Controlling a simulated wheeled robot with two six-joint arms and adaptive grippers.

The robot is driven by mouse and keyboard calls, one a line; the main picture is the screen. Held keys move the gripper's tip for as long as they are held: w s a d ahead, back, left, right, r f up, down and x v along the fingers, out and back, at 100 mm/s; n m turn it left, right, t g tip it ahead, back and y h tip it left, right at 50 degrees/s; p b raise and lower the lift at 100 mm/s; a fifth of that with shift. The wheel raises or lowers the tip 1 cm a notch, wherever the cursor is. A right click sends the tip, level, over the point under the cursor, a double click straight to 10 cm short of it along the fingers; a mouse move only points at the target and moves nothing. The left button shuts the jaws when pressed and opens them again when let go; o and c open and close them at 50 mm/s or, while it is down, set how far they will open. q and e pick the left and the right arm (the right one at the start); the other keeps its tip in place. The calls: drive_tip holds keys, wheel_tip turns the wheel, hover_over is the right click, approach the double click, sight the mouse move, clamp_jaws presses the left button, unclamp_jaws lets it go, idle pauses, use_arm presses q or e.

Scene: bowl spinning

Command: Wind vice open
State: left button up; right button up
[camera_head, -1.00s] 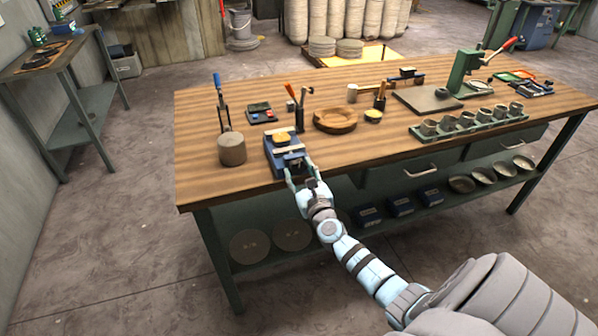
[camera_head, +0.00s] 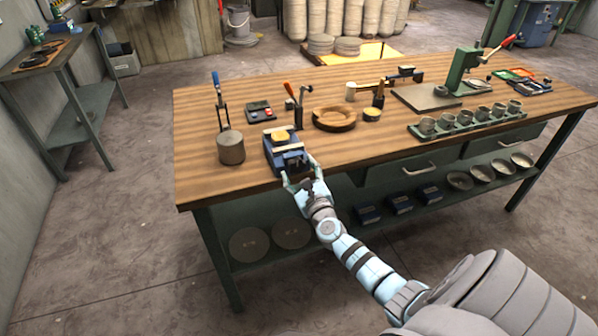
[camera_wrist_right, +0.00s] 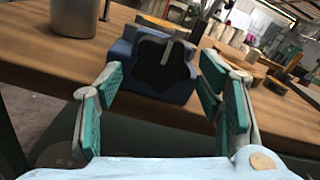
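The vice (camera_head: 285,152) is blue with a tan block (camera_head: 281,136) on top, near the front left edge of the workbench. My right gripper (camera_head: 297,182) is at the vice's front end, just off the bench edge. In the right wrist view the vice (camera_wrist_right: 128,50) shows its blue body with a dark front face and a pale bar on it. There my right gripper (camera_wrist_right: 163,105) has its teal-padded fingers wide apart, with nothing between the pads. The fingertips lie on either side of the vice's front; I cannot tell whether they touch it. My left gripper is out of view.
The workbench (camera_head: 230,97) holds a grey cylinder (camera_head: 231,148) left of the vice, a wooden bowl (camera_head: 334,118) to its right, and a rack of cups (camera_head: 467,120). Blue boxes and dishes stand on the shelf below. A lever press (camera_head: 465,72) stands at the back right.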

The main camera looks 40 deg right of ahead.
drive_tip(key=v, duration=1.2)
